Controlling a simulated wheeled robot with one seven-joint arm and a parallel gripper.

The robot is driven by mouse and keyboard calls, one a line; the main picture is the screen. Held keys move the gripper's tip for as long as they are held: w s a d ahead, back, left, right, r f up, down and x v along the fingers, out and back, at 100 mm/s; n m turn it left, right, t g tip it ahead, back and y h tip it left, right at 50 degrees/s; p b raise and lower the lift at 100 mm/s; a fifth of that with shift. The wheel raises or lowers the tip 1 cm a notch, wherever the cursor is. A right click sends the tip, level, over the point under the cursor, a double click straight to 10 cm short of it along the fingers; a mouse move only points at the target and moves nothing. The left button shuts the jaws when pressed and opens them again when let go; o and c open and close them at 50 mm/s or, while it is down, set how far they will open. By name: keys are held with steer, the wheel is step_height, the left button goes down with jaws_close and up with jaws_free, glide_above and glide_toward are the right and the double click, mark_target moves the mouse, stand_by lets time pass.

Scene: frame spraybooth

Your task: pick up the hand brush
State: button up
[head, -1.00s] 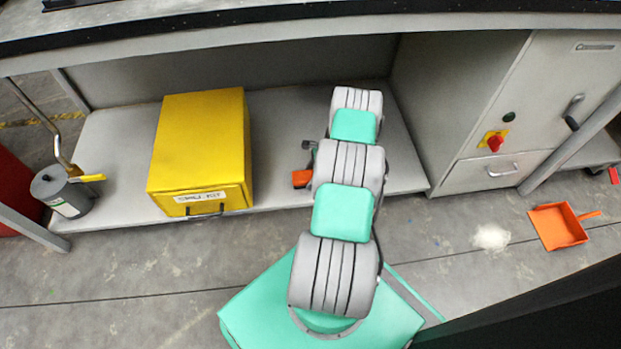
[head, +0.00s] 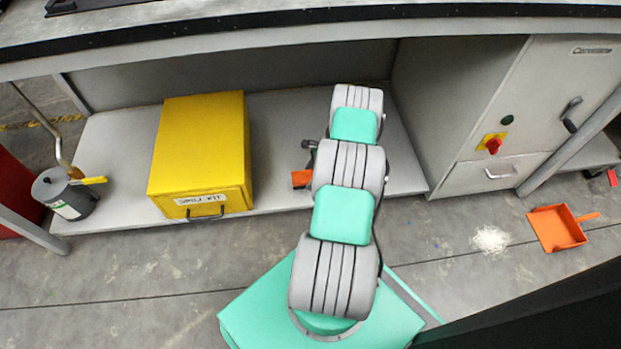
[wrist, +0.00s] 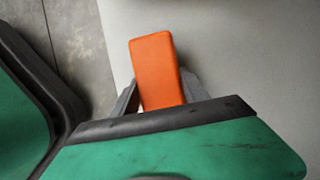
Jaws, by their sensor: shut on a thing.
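The hand brush shows as an orange block-like part (wrist: 155,68) in the wrist view, between the two grey fingers of my gripper (wrist: 160,88). My gripper is shut on it. In the head view the orange end of the brush (head: 301,179) shows just left of my arm, over the front part of the grey lower shelf. My arm hides most of the gripper and the rest of the brush there. No bristles show. I cannot tell whether the brush touches the shelf.
A yellow spill kit box (head: 200,150) stands left on the shelf (head: 275,120). A grey can (head: 65,192) with a yellow-handled tool is further left. A grey cabinet (head: 480,110) closes the right side. An orange dustpan (head: 557,229) and white powder (head: 491,240) lie on the floor.

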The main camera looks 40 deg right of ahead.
steer(key=p+v, duration=0.1)
steer(key=v, duration=0.2)
steer(key=s+p+v, duration=0.1)
steer(key=v, duration=0.1)
steer(key=s+p+v, duration=0.1)
steer(key=v, duration=0.2)
steer(key=shift+s+d+r, duration=0.1)
steer(key=s+d+r+p, duration=0.2)
steer(key=s+d, duration=0.3)
steer(key=s, duration=0.3)
steer(key=shift+r, duration=0.8)
steer(key=o, duration=0.9)
steer(key=c, duration=0.6)
